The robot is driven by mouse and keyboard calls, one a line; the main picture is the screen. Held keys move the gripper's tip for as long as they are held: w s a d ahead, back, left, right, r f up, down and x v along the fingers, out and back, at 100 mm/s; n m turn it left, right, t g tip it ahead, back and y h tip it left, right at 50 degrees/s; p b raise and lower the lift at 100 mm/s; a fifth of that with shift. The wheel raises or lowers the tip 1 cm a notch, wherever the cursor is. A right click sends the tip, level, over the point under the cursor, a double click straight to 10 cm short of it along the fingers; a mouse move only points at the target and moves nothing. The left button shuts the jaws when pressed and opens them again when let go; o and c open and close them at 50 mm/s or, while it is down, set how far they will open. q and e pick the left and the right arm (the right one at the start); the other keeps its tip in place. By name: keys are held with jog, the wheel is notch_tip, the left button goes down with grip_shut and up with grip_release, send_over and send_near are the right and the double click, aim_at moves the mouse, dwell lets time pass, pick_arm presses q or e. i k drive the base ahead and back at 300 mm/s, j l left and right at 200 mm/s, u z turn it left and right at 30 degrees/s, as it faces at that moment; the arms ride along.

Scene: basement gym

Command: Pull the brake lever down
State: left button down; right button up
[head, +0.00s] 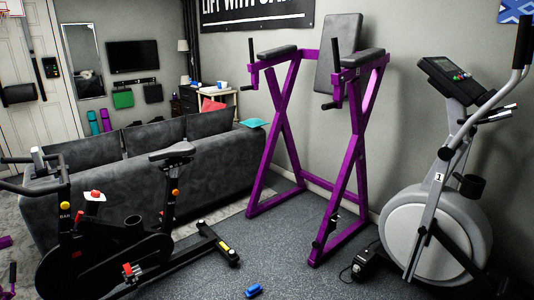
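A black exercise bike (168,215) stands at the lower left in the head view, with its handlebars at the left edge and its saddle (172,152) to the right of them. A red knob (92,195) sits on a pale part of the frame below the handlebars; it may be the brake lever, but I cannot tell for sure. Orange-yellow knobs show on the bike's posts. A grey-and-white elliptical machine (438,220) stands at the right, with long handles and a console. Neither of my grippers is in view.
A purple dip station (352,170) stands in the middle. A grey sofa (110,165) is behind the bike. A small blue object (253,290) lies on the dark floor at the front. The floor between bike and elliptical is mostly clear.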

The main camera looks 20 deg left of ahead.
aim_at(80, 214)
jog(key=i+j+u, duration=0.3)
jog(key=i+u, duration=0.15)
jog(key=i, duration=0.25)
jog(key=i+j+u, duration=0.1)
jog(key=i+u, duration=0.4)
jog(key=i, duration=0.25)
jog(key=i+j, duration=0.35)
jog(key=i, duration=0.1)
